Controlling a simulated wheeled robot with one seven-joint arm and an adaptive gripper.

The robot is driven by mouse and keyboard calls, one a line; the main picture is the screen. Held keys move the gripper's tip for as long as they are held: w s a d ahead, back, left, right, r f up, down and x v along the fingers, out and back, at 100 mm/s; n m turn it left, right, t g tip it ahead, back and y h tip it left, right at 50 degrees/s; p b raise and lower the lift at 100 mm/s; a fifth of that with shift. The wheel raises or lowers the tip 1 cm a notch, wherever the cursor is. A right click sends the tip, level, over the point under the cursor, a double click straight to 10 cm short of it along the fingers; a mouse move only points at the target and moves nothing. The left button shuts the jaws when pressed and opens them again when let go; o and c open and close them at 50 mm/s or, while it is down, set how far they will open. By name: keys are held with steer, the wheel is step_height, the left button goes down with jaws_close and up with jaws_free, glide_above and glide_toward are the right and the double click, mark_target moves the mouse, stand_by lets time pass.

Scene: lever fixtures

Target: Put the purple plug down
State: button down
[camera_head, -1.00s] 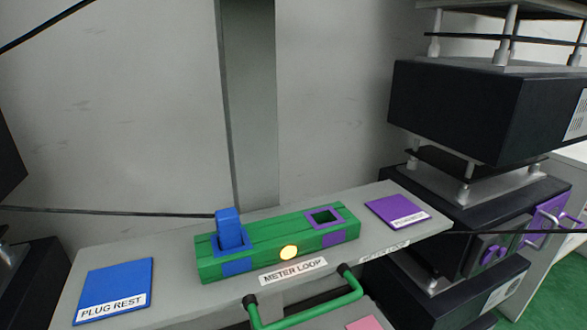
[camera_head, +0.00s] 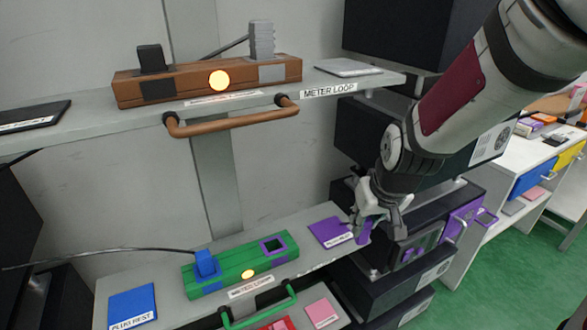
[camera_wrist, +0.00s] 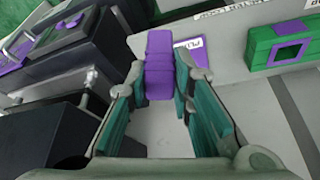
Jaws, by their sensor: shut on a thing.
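My gripper (camera_head: 366,220) is shut on the purple plug (camera_head: 363,233), at the right end of the lower shelf. In the wrist view the purple plug (camera_wrist: 160,68) sits upright in the picture between the two fingers. The purple plug rest (camera_head: 327,231) is a flat pad just left of the gripper; in the wrist view part of the pad (camera_wrist: 188,50) shows beside and behind the plug. Whether the plug touches the pad I cannot tell. The green block (camera_head: 232,270) has an empty purple-rimmed socket (camera_head: 273,246) and a blue plug (camera_head: 206,264) in its left socket.
A blue plug rest (camera_head: 132,303) lies at the shelf's left. A brown block (camera_head: 205,82) with plugs stands on the shelf above. Dark equipment boxes (camera_head: 400,295) stand close on the right. A green handle (camera_head: 262,308) juts from the lower shelf's front.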

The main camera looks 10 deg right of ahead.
steer(key=s+a+n+y+p, duration=0.1)
steer(key=s+a+n+p, duration=0.5)
steer(key=a, duration=0.5)
steer(key=m+p, duration=0.2)
glide_above(333, 232)
steer(key=shift+f, duration=2.1)
steer(key=c, duration=1.4)
jaws_free()
steer(key=shift+f, duration=0.15)
